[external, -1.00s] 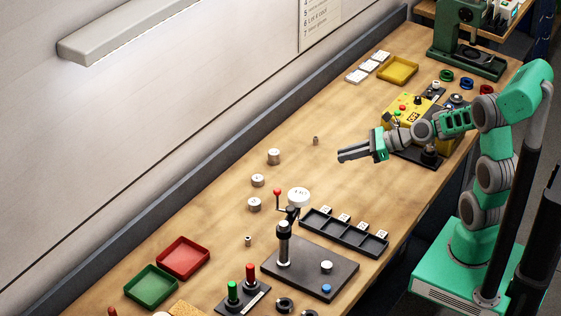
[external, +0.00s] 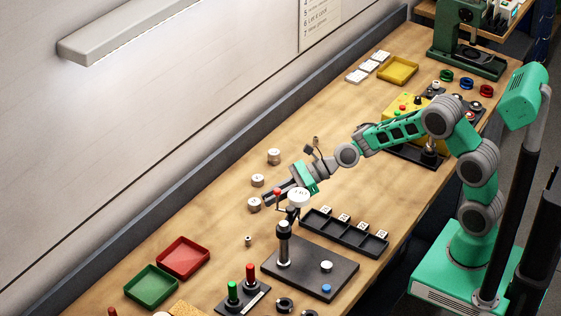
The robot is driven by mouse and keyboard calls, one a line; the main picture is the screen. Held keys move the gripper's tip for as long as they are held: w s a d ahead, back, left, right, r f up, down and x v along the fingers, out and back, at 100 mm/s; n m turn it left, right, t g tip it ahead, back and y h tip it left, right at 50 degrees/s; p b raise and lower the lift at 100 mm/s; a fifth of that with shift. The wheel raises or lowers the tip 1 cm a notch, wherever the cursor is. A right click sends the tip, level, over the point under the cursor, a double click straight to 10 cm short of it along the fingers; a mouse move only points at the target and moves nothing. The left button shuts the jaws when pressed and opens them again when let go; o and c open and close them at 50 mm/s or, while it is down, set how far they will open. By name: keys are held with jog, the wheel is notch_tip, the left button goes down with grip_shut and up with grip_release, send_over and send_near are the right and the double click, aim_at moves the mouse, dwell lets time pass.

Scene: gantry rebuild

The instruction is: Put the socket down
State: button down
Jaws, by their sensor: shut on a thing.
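Three silver sockets with pale tops stand in a loose row on the wooden bench: a far one (external: 274,157), a middle one (external: 257,181) and a near one (external: 254,204). My gripper (external: 262,202) is low over the bench, its fingers pointing left, shut on the near socket at its fingertips. That socket is upright, at or very near the bench top; I cannot tell if it touches. The red-knobbed lever and white round head of a stand partly hide the fingers.
The black stand (external: 284,243) on its dark plate is close in front of my gripper. A black compartment tray (external: 345,236) lies to its right. Red (external: 184,257) and green (external: 151,286) trays are at lower left. The bench left of the sockets is clear.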

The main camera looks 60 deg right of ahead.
aim_at(273, 224)
notch_tip(273, 224, down, 8)
jog(key=c, duration=1.4)
grip_release()
